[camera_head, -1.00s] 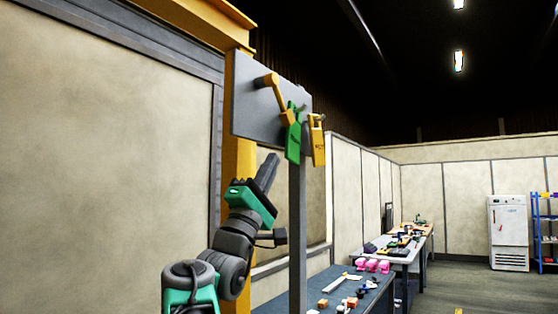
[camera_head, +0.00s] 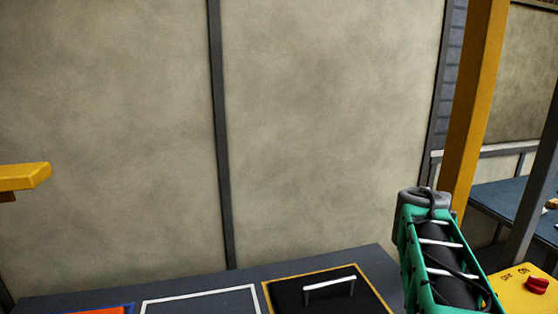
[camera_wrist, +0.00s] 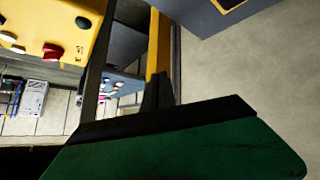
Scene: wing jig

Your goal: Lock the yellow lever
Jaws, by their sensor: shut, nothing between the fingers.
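In the head view, only a green and black part of my arm shows at the lower right; the fingers are not visible there.
A yellow box (camera_head: 515,291) with a red knob (camera_head: 537,285) stands at the lower right, near my arm. A yellow post (camera_head: 475,100) rises behind. A dark bench (camera_head: 200,284) with outlined areas and a black handled panel (camera_head: 318,297) lies below the wall.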

